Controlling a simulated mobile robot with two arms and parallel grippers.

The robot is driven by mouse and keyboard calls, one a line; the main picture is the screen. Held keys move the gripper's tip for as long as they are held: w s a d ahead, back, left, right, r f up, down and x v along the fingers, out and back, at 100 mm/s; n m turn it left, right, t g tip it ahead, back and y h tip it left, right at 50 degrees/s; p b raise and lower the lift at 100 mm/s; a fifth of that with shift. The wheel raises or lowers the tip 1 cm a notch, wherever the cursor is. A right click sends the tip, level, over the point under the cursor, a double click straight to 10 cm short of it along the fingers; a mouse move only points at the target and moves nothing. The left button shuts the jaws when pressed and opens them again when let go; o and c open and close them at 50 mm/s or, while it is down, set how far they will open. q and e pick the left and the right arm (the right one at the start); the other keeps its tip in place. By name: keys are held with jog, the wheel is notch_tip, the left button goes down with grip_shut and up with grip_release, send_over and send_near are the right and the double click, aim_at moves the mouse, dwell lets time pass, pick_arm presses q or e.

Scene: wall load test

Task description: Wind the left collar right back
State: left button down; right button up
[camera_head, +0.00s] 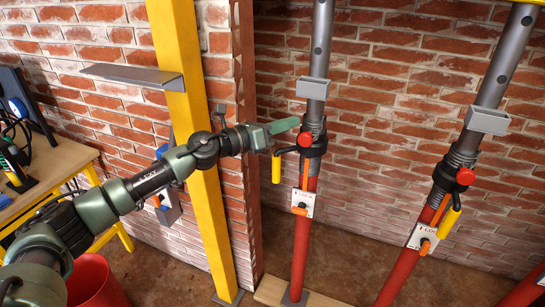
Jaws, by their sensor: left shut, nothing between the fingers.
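The left prop has a grey upper tube and a red lower tube. Its black collar (316,147) sits around the threaded part, with a red knob (305,139) on its front and a yellow handle (276,168) hanging down at its left. My left gripper (290,124) is shut and empty, its green fingertips just left of the collar and slightly above the red knob. I cannot tell whether the tips touch the collar. A white lock plate (304,203) with an orange lever is below the collar. My right gripper is not in view.
A second prop with its own black collar (451,180) leans at the right. A yellow post (200,190) with a grey shelf (132,76) stands behind my left arm. A wooden bench (60,165) and a red bin (92,280) are at the left. A brick wall is behind.

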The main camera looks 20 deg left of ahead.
pick_arm(q)
jog(key=s+a+f+n+t+y+p, duration=0.1)
jog(key=s+a+f+n, duration=0.2)
jog(key=s+f+n, duration=0.5)
jog(key=s+a+f+n+y+p, duration=0.1)
jog(key=s+a+f+n, duration=0.2)
jog(key=s+f+n, duration=0.45)
jog(key=w+d+r+p, duration=0.1)
jog(key=w+d+p, duration=0.1)
jog(key=w, duration=0.8)
jog(key=shift+d+r+p, duration=0.3)
jog(key=shift+d+p, duration=0.1)
jog(key=shift+p, duration=0.25)
jog(key=shift+w+n, duration=0.1)
jog(key=shift+n, duration=0.15)
